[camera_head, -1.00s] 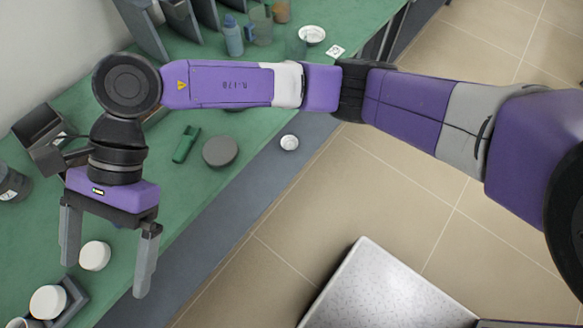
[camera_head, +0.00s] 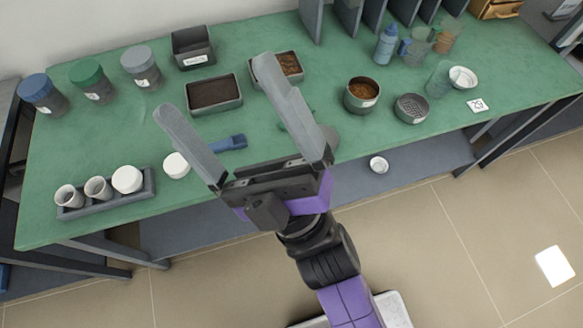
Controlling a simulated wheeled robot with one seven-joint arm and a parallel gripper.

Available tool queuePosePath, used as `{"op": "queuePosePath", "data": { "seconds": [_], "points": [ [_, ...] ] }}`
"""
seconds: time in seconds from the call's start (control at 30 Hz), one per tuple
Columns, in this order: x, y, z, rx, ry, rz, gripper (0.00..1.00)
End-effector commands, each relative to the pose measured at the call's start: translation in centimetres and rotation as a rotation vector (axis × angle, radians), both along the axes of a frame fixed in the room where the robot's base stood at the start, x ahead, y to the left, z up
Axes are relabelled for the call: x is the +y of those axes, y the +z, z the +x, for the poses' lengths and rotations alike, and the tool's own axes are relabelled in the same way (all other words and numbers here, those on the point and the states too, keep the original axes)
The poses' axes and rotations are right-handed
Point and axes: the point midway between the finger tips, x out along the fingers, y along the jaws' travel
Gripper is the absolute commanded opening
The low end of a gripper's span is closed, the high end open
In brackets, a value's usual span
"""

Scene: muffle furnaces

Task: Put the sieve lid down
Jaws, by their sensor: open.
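My gripper (camera_head: 217,88) is open and empty. Its two grey fingers reach up the picture over the green bench. A grey round disc (camera_head: 331,136), which looks like the sieve lid, lies on the bench near its front edge. It is just right of my right finger, which hides part of it. A round grey sieve-like dish (camera_head: 411,107) stands on the bench further right, apart from the disc. A round container with brown material (camera_head: 361,94) stands left of that dish.
A rack (camera_head: 150,193) holds white cups at the left, beside a loose white lid (camera_head: 176,165). A blue-handled tool (camera_head: 229,143) lies between my fingers. Trays (camera_head: 213,94) and jars (camera_head: 40,93) stand behind. A small white dish (camera_head: 378,164) sits below the bench top.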

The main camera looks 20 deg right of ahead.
Motion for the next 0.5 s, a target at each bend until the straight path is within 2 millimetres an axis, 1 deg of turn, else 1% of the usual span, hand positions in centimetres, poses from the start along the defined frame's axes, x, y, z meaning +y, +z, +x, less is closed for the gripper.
{"op": "queuePosePath", "data": {
  "seconds": [0.03,0.1,0.17,0.2,0.27,0.3,0.37,0.4,0.47,0.5],
  "points": [
    [-1.4,-1.8,-0.3,0.100,0.003,0.058,1.00],
    [-3.4,-4.3,-0.7,0.231,0.004,0.137,1.00],
    [-5.0,-6.5,-1.3,0.342,0.005,0.201,1.00],
    [-6.1,-8.1,-1.8,0.416,0.005,0.243,1.00],
    [-7.8,-10.5,-2.9,0.524,0.002,0.302,1.00],
    [-8.8,-12.1,-3.7,0.596,-0.001,0.340,1.00],
    [-10.3,-14.4,-5.1,0.702,-0.007,0.397,1.00],
    [-11.3,-15.9,-6.3,0.772,-0.012,0.434,1.00],
    [-12.8,-18.0,-8.1,0.874,-0.023,0.483,1.00],
    [-13.8,-19.3,-9.3,0.940,-0.032,0.514,1.00]
  ]
}}
